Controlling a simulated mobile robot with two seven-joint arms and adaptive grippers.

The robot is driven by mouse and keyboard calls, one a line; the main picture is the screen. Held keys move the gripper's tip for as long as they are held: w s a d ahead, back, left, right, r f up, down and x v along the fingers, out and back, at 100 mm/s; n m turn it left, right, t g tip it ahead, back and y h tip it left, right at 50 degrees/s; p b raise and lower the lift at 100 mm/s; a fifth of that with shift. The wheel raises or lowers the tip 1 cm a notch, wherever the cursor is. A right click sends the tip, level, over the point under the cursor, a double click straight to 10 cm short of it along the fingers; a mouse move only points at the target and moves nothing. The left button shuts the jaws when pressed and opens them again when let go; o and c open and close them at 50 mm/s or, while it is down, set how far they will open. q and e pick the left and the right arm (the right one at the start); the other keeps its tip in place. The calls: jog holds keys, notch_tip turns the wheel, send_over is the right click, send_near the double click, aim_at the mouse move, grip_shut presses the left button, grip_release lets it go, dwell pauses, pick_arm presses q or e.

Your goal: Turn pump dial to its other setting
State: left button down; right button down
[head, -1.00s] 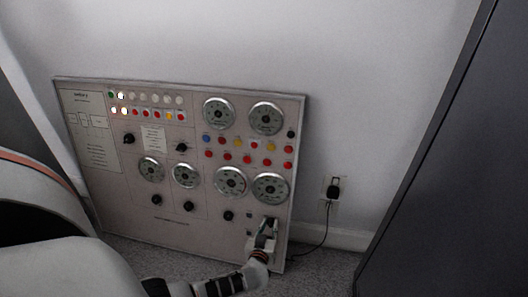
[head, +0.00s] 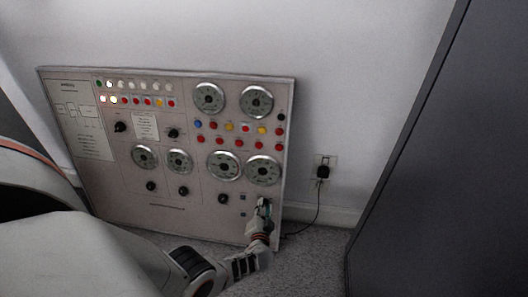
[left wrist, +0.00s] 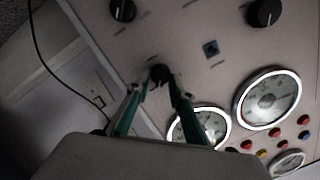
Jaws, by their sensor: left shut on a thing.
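A grey control panel (head: 120,212) leans against the wall, with several black dials on its face. My left gripper (head: 264,204) is at the panel's lower right corner, over the dial there. In the left wrist view, the left gripper (left wrist: 158,84) has its green-sided fingers shut on a small black dial (left wrist: 160,73), one finger on each side. The fingers hide part of the dial, and I cannot read its label or its setting. My right gripper is not in view.
Round gauges (head: 263,171) and coloured buttons (head: 245,128) are above the held dial. Another black dial (head: 223,199) is to its left. A wall outlet with a black plug (head: 323,172) is right of the panel. A dark cabinet (head: 425,170) stands farther right.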

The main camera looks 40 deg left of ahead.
pick_arm(q)
jog(key=shift+m, duration=0.3)
jog(key=shift+w, duration=0.1)
dwell(0.3)
jog(key=c, duration=1.8)
grip_release()
jog(key=shift+d, duration=0.1)
